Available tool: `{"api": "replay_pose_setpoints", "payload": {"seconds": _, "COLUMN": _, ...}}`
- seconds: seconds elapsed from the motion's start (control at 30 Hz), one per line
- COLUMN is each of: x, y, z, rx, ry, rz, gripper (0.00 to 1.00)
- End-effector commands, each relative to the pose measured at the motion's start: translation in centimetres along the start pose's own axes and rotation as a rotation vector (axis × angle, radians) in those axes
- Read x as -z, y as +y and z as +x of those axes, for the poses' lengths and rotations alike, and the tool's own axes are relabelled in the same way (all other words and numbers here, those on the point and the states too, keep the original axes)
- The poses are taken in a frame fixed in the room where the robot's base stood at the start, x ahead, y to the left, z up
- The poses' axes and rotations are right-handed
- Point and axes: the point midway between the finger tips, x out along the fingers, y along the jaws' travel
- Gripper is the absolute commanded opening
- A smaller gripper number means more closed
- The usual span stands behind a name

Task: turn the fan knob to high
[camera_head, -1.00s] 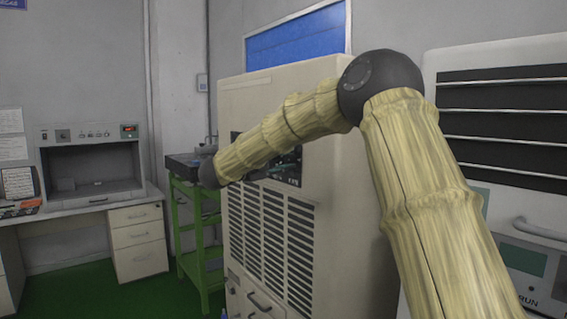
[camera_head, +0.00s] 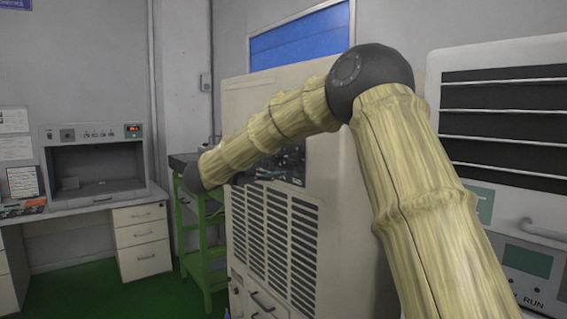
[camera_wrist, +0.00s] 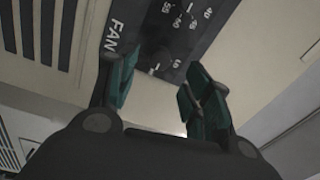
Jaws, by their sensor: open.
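The dark control panel (camera_wrist: 185,35) with the word FAN fills the upper middle of the wrist view. A dark fan knob (camera_wrist: 160,57) appears beside the label, with small white marks around it; its pointer setting is too dark to read. My gripper (camera_wrist: 161,66) is open, its teal fingers on either side of the knob area. I cannot tell whether either finger touches the knob. In the head view the panel (camera_head: 292,168) shows on the beige cabinet (camera_head: 345,200), partly hidden by my arm.
Another dial (camera_wrist: 184,20) with numbers lies above the fan knob in the wrist view. The cabinet has a vent grille (camera_head: 272,235) below the panel. A green stand (camera_head: 203,255) is to its left, and a white machine (camera_head: 510,110) is to the right.

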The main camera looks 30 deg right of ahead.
Motion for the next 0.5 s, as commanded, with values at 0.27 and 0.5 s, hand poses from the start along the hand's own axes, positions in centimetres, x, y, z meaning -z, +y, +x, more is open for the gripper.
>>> {"api": "replay_pose_setpoints", "payload": {"seconds": 0.27, "x": 0.0, "y": 0.0, "z": -4.8, "rx": 0.000, "ry": 0.000, "rz": 0.000, "gripper": 0.50}}
{"api": "replay_pose_setpoints", "payload": {"seconds": 0.5, "x": 0.0, "y": 0.0, "z": -6.7, "rx": 0.000, "ry": 0.000, "rz": 0.000, "gripper": 0.50}}
